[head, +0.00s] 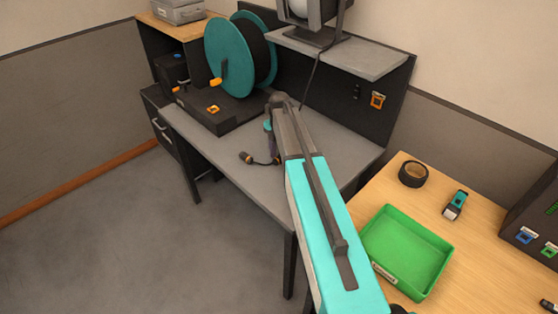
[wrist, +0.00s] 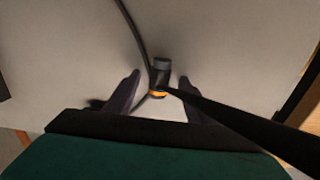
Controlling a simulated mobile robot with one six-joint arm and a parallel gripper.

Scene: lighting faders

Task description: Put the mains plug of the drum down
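The cable drum (head: 235,55), with teal flanges, stands at the back left of the grey bench (head: 215,150). A dark plug (head: 247,157) with an orange-brown band lies on the bench near its front edge, a short cable running right from it. My gripper (head: 271,150) points down beside this cable, partly hidden by my arm. In the wrist view my gripper's (wrist: 157,82) two fingers are spread. A dark cylindrical plug body (wrist: 161,73) with an orange ring shows between them, with gaps on both sides. I cannot tell whether both views show the same plug.
A lamp (head: 312,15) stands on the shelf above the bench, its cable hanging down behind my arm. A dark cable (wrist: 235,120) crosses close to the wrist camera. A green tray (head: 408,250) and a tape roll (head: 413,174) sit on the wooden table at right.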

